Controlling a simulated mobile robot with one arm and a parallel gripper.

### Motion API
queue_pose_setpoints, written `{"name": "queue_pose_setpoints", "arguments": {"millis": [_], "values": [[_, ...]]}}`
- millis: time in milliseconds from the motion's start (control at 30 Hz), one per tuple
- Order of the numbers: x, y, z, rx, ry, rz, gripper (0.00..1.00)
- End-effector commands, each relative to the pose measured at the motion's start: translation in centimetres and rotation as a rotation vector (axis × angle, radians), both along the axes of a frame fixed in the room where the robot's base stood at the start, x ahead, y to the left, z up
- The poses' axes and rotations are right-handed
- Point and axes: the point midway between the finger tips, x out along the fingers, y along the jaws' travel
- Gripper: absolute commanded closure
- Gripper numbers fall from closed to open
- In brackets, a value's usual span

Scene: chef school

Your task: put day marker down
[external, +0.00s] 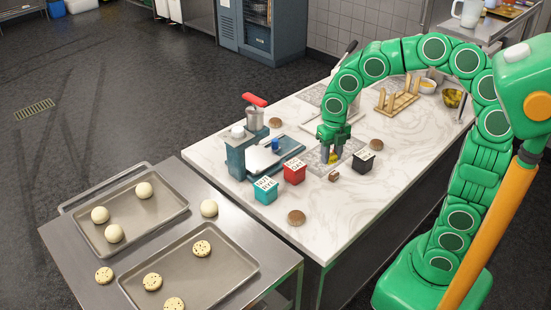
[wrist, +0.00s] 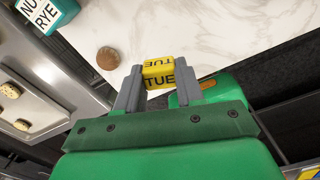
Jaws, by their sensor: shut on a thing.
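The day marker is a small yellow block lettered TUE, seen in the wrist view (wrist: 158,74) between my two grey fingers. My gripper (wrist: 157,85) is shut on it, one finger on each side. In the external view my gripper (external: 332,150) points down over the marble counter, with the yellow marker (external: 333,156) at its tips. I cannot tell whether the marker touches the surface below. Labelled cubes stand near it on the counter: teal (external: 266,190), red (external: 294,171) and black (external: 363,160).
The marble counter (external: 350,205) has bare room at its front right. A press-like device (external: 245,150) stands at its left. Brown discs (external: 297,217) lie on the counter. A wooden rack (external: 398,100) stands behind my gripper. Trays of dough balls and cookies (external: 190,275) sit on a lower metal table.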

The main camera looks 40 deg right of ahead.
Motion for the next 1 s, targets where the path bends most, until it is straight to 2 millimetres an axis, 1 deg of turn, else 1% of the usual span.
{"name": "queue_pose_setpoints", "arguments": {"millis": [33,100,167,300,500,567,767,900,967,1000], "values": [[1.0,0.5,0.2,-0.004,0.000,-0.009,0.92],[2.1,1.4,0.7,-0.002,-0.003,-0.019,0.92],[3.0,2.3,0.9,-0.004,-0.001,-0.024,0.92],[5.1,4.5,1.5,-0.004,-0.003,-0.031,0.92],[7.8,8.3,2.2,-0.002,-0.003,-0.021,0.92],[8.4,9.6,2.3,-0.003,-0.003,-0.014,0.92],[10.3,14.3,2.6,-0.004,-0.001,0.020,0.92],[11.4,18.1,2.7,-0.002,-0.003,0.053,0.92],[11.6,19.8,2.6,-0.003,-0.002,0.071,0.92],[11.8,21.0,2.6,-0.002,-0.003,0.084,0.92]]}}
